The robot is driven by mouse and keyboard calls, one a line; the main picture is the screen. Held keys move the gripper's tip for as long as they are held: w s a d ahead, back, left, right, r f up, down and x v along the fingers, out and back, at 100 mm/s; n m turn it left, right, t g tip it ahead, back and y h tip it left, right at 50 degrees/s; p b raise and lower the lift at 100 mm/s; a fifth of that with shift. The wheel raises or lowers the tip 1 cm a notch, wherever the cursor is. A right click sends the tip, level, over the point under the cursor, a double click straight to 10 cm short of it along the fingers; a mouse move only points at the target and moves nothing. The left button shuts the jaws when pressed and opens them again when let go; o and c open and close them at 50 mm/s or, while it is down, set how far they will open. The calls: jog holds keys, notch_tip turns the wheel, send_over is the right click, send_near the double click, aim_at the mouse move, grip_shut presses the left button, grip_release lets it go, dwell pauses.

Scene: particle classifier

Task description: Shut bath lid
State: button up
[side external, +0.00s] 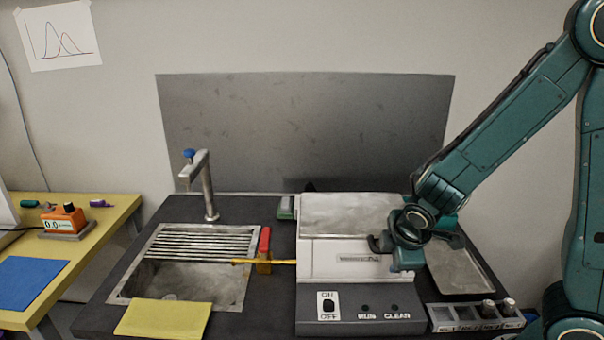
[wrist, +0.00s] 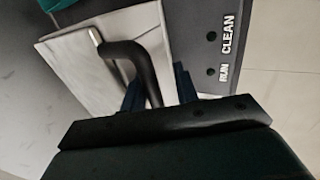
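The particle classifier (side external: 345,265) is a white box with a grey front panel. Its metal lid (side external: 345,213) looks flat on top of the box in the side view; any small gap is too fine to see. In the wrist view, a pale metal plate (wrist: 75,60) carries a black curved handle (wrist: 140,60). My gripper (side external: 408,262) is low at the right side of the box. In the wrist view its blue fingers (wrist: 158,92) stand apart on either side of the handle's near end, with gaps showing. The fingertips are partly hidden.
A sink (side external: 190,280) with a grate and a tap (side external: 205,185) lies left of the box. A yellow cloth (side external: 163,317) lies at the sink's front. A metal tray (side external: 460,268) and a small rack (side external: 475,315) are to the right. A red-topped holder (side external: 264,248) stands close left.

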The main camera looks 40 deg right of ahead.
jog(key=shift+o, duration=0.4)
jog(key=shift+w+r, duration=0.15)
jog(key=shift+a+r, duration=0.1)
jog(key=shift+r, duration=0.35)
jog(key=v, duration=0.6)
jog(key=shift+r, duration=0.1)
dwell(0.5)
jog(key=s+a+r+m+t+y, duration=0.1)
jog(key=s+r+m+y, duration=0.3)
jog(key=s+r+m, duration=0.5)
jog(key=shift+s+a+r+t, duration=0.4)
jog(key=shift+s+a+r, duration=0.2)
jog(key=shift+s+r, duration=0.35)
